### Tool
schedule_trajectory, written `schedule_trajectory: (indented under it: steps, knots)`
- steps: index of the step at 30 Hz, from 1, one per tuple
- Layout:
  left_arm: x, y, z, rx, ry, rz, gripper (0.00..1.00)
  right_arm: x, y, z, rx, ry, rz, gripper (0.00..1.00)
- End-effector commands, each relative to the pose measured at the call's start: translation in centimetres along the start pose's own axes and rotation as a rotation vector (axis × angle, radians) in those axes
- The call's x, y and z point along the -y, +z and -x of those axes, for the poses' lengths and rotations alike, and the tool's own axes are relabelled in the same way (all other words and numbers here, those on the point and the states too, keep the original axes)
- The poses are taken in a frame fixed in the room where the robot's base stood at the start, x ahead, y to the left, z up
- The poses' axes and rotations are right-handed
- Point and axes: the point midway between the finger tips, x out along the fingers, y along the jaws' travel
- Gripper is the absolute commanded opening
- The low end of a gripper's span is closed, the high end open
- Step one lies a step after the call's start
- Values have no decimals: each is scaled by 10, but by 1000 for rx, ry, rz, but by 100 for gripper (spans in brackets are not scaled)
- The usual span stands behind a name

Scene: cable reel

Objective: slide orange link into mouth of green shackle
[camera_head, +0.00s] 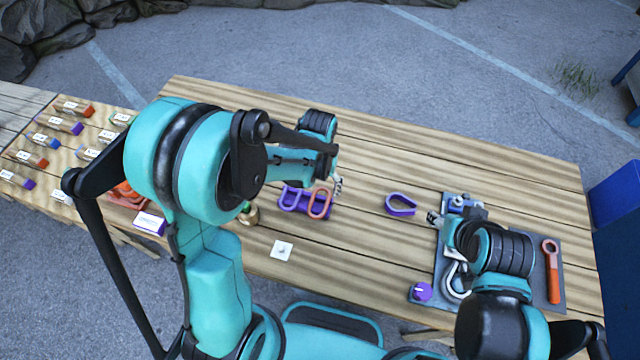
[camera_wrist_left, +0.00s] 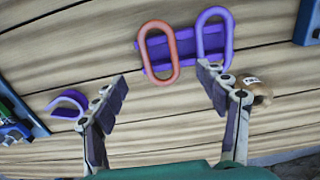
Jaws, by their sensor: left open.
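The orange link (camera_head: 320,204) is a long oval ring at the right end of a purple rack (camera_head: 304,201). It also shows in the left wrist view (camera_wrist_left: 147,52), leaning beside a purple link (camera_wrist_left: 201,35). My left gripper (camera_wrist_left: 163,80) is open and empty, its fingers apart just on the near side of the orange link; its tip shows in the head view (camera_head: 338,186). My right gripper (camera_head: 434,219) is over the grey board at the right, mostly hidden by its own arm. I cannot make out a green shackle; a purple shackle (camera_head: 400,211) lies between the rack and board.
The grey board (camera_head: 536,297) holds a small blue vise (camera_head: 458,203), a silver hook (camera_head: 453,280) and an orange-handled wrench (camera_head: 553,275). A brass piece (camera_wrist_left: 259,92) stands beside the rack. A white card (camera_head: 281,250) lies in front. The table's back is clear.

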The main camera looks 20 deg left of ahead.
Motion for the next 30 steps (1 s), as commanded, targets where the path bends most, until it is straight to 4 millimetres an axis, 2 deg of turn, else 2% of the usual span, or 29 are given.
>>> schedule_trajectory:
  steps: [1, 15, 27, 28, 30]
  knots:
    - [0, 0, -9, 0, 0, 0, 73, 0, 5, -6, 0, 0, 0, 49]
    - [0, 0, -66, -1, 0, 0, 73, 0, 32, -45, 0, 0, 0, 49]
    - [0, 0, -70, -1, 0, 0, 73, 0, 34, -48, 0, 0, 0, 49]
    - [0, 0, -70, -1, 0, 0, 71, 0, 34, -48, 0, 0, 0, 49]
    - [0, 0, -70, -1, 0, 0, 52, 0, 34, -48, 0, 0, 0, 49]
